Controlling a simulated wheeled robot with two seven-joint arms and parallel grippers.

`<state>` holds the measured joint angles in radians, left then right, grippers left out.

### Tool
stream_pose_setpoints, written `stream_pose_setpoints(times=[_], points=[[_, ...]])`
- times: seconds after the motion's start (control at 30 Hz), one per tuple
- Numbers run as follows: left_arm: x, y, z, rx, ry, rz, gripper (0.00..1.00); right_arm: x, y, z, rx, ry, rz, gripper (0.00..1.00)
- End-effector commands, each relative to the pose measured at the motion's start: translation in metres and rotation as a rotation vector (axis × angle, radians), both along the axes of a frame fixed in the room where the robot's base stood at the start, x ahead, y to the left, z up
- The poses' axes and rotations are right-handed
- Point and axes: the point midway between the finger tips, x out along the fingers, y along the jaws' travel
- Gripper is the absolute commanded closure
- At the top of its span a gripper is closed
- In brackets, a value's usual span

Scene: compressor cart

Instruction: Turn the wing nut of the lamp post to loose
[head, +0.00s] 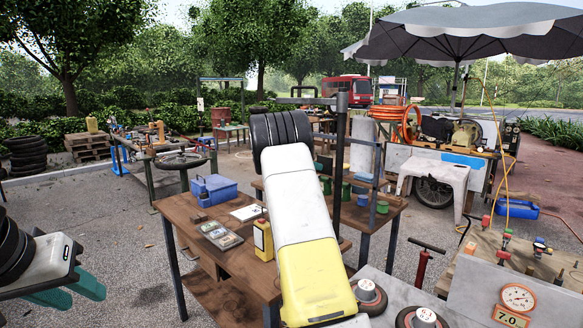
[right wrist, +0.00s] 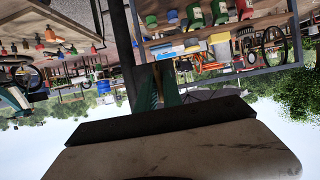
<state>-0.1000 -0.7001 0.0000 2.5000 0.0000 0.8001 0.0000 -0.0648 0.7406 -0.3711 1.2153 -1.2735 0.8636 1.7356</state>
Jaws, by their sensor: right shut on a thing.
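The dark lamp post (head: 340,150) stands upright behind my right arm in the head view. A short crossbar (head: 305,100) is at its top. The post also shows as a dark bar in the right wrist view (right wrist: 121,50). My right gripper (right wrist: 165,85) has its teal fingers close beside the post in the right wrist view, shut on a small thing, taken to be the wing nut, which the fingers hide. In the head view my right arm covers this gripper. My left gripper (head: 78,290) is at the lower left, fingers apart and empty.
A wooden table (head: 185,210) holds a blue toolbox (head: 213,189) and a yellow bottle (head: 263,240). Open paving (head: 110,240) lies left of the table.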

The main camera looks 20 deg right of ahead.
Motion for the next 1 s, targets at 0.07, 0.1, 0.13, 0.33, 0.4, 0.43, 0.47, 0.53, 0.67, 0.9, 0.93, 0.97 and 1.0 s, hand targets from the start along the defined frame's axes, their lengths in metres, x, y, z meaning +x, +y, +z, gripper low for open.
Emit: stream_pose_setpoints(times=[0.07, 0.1, 0.13, 0.33, 0.4, 0.43, 0.47, 0.53, 0.67, 0.9, 0.93, 0.97, 1.0], points=[[0.0000, 0.0000, 0.0000, 0.000, 0.000, 0.000, 0.64, 0.0007, 0.0009, -0.0004, -0.007, 0.017, 0.001, 1.00], [0.0000, 0.0000, 0.0000, 0.000, 0.000, 0.000, 0.64, 0.0012, 0.0011, -0.0004, -0.012, 0.030, 0.001, 1.00], [0.0000, 0.0000, 0.0000, 0.000, 0.000, 0.000, 0.64, 0.0014, 0.0014, -0.0005, -0.017, 0.042, 0.003, 1.00], [0.0000, 0.0000, 0.0000, 0.000, 0.000, 0.000, 0.64, 0.0020, 0.0017, -0.0011, -0.065, 0.158, 0.000, 1.00], [0.0000, 0.0000, 0.0000, 0.000, 0.000, 0.000, 0.64, 0.0023, 0.0019, -0.0011, -0.089, 0.212, 0.001, 1.00], [0.0000, 0.0000, 0.0000, 0.000, 0.000, 0.000, 0.64, 0.0027, 0.0019, -0.0014, -0.098, 0.238, 0.000, 1.00], [0.0000, 0.0000, 0.0000, 0.000, 0.000, 0.000, 0.64, 0.0027, 0.0018, -0.0014, -0.110, 0.263, 0.001, 1.00], [0.0000, 0.0000, 0.0000, 0.000, 0.000, 0.000, 0.64, 0.0032, 0.0024, -0.0017, -0.135, 0.325, 0.002, 1.00], [0.0000, 0.0000, 0.0000, 0.000, 0.000, 0.000, 0.64, 0.0037, 0.0028, -0.0019, -0.183, 0.440, 0.001, 1.00], [0.0000, 0.0000, 0.0000, 0.000, 0.000, 0.000, 0.64, 0.0044, 0.0027, -0.0026, -0.270, 0.650, 0.000, 1.00], [0.0000, 0.0000, 0.0000, 0.000, 0.000, 0.000, 0.64, 0.0044, 0.0028, -0.0034, -0.280, 0.678, 0.001, 1.00], [0.0000, 0.0000, 0.0000, 0.000, 0.000, 0.000, 0.64, 0.0044, 0.0028, -0.0034, -0.292, 0.705, 0.001, 1.00], [0.0000, 0.0000, 0.0000, 0.000, 0.000, 0.000, 0.64, 0.0046, 0.0027, -0.0030, -0.307, 0.738, 0.001, 1.00]])
